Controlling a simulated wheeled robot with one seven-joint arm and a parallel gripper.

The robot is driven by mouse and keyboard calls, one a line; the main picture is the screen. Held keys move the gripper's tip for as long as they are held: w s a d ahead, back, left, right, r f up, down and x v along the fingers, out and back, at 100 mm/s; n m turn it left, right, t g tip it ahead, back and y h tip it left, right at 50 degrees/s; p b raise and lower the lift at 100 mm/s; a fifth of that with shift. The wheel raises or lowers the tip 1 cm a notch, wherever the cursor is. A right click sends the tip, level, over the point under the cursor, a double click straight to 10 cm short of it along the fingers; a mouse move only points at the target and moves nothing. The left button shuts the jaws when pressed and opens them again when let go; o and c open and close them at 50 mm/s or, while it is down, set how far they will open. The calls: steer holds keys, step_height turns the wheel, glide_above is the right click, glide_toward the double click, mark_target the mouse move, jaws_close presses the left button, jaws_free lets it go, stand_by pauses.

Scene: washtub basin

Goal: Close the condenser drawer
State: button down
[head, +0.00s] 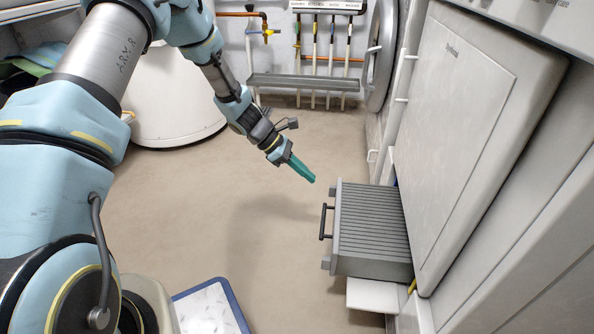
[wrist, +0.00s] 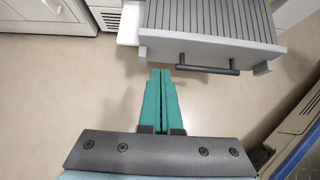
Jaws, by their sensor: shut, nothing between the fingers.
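The condenser drawer (head: 372,222) is a grey box with a ribbed top. It sticks out from the base of the white machine at the right of the head view. Its dark bar handle (head: 325,222) is on the front face, which points left. In the wrist view the drawer (wrist: 200,50) is at the top, with its handle (wrist: 207,69) on the near face. My gripper (head: 312,179) has teal fingers, pressed together and empty. It is in the air, apart from the drawer's front. In the wrist view the fingertips (wrist: 160,72) appear just below the drawer front, left of the handle.
A white flap or tray (head: 372,295) juts out beneath the drawer. The large white machine panel (head: 455,130) rises above it. A white rounded tub (head: 170,100) stands at the back left. A blue-edged mat (head: 212,308) lies at the bottom. The beige floor left of the drawer is clear.

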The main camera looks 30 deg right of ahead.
steer(key=shift+s+d+f+b, duration=0.25)
steer(key=shift+s+d+b, duration=0.15)
steer(key=shift+s+d, duration=0.25)
steer(key=shift+s+d+f+b, duration=0.25)
steer(key=shift+s+d+b, duration=0.2)
steer(key=shift+d, duration=0.35)
steer(key=shift+s+d+f+b, duration=0.25)
steer(key=shift+s+d+b, duration=0.1)
steer(key=shift+s+d, duration=0.3)
steer(key=p, duration=0.6)
glide_toward(389, 194)
steer(key=x, duration=0.2)
steer(key=r+x, duration=0.1)
steer(key=x, duration=0.2)
steer(key=d+x, duration=0.1)
steer(key=x, duration=0.2)
steer(key=shift+s+r, duration=0.15)
steer(key=shift+s, duration=0.25)
